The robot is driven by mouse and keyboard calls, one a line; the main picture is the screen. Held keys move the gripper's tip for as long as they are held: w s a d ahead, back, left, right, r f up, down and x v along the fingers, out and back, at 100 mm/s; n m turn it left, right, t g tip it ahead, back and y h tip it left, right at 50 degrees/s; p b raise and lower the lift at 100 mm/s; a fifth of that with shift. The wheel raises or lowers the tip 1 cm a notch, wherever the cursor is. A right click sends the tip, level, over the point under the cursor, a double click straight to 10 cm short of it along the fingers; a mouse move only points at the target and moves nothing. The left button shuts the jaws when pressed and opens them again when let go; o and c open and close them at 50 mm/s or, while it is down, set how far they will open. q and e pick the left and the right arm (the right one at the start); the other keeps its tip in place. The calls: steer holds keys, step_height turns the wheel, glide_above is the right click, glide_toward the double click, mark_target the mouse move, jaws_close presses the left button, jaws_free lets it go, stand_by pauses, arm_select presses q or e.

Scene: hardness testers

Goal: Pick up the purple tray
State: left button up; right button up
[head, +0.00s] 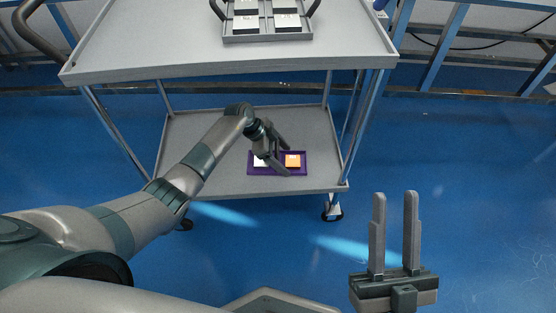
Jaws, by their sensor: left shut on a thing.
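The purple tray (278,172) lies on the lower shelf of a grey cart. It holds an orange block (293,161) on the right and a white block (260,161) on the left, partly hidden by my gripper. My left gripper (281,160) reaches down at the tray from the left and is shut on it, around its middle. The exact contact is hard to see. My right gripper (394,196) is at the lower right, above the floor, with its two fingers apart and nothing between them.
The cart's upper shelf (180,40) overhangs the back of the lower shelf (205,130). A grey tray (267,37) with several white blocks sits on the upper shelf. Cart posts (352,125) stand at the sides. Blue floor (470,180) is clear at the right.

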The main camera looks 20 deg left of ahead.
arm_select(q)
steer(key=shift+r, duration=0.1)
steer(key=shift+r, duration=0.35)
steer(key=shift+r+p, duration=0.35)
steer(key=shift+p, duration=0.05)
step_height(320, 180, up, 3)
steer(key=shift+f+p, duration=0.2)
steer(key=shift+p, duration=0.35)
steer(key=s+d+r+p, duration=0.4)
steer(key=s+d+r, duration=0.2)
steer(key=d, duration=0.4)
steer(key=shift+r, duration=0.45)
arm_select(e)
step_height(320, 180, down, 19)
steer(key=w+g+h, duration=0.2)
steer(key=g+h, duration=0.1)
steer(key=g, duration=0.8)
steer(key=shift+w+d+r+g+h, duration=0.2)
steer(key=shift+d+g+h, duration=0.2)
arm_select(q)
steer(key=shift+s, duration=0.1)
